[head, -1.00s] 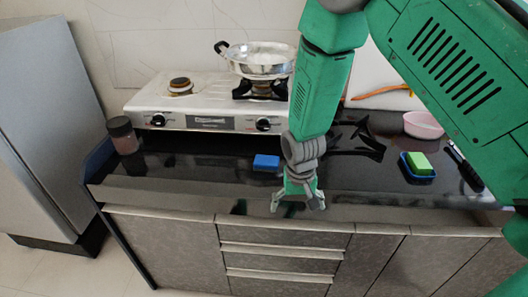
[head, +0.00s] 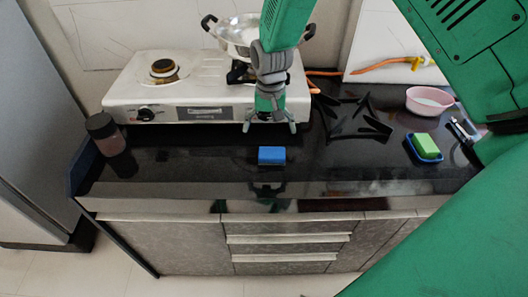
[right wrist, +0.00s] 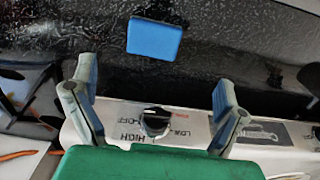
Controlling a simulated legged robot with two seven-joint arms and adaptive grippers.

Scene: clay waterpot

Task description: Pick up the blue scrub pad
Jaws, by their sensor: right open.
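The blue scrub pad (head: 272,155) lies flat on the black counter, in front of the stove. My right gripper (head: 269,127) is open and empty, pointing down between the stove front and the pad, a little beyond the pad. In the right wrist view, the pad (right wrist: 155,38) lies past the fingertips, near the top middle. The open fingers (right wrist: 155,90) frame a stove knob below it, and nothing is between them. My left gripper is not in view.
The white gas stove (head: 190,95) carries a metal pan (head: 238,32). A dark-lidded jar (head: 106,135) stands at left. A green sponge (head: 426,145) on a blue dish and a pink bowl (head: 428,100) are at right. Counter beside the pad is clear.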

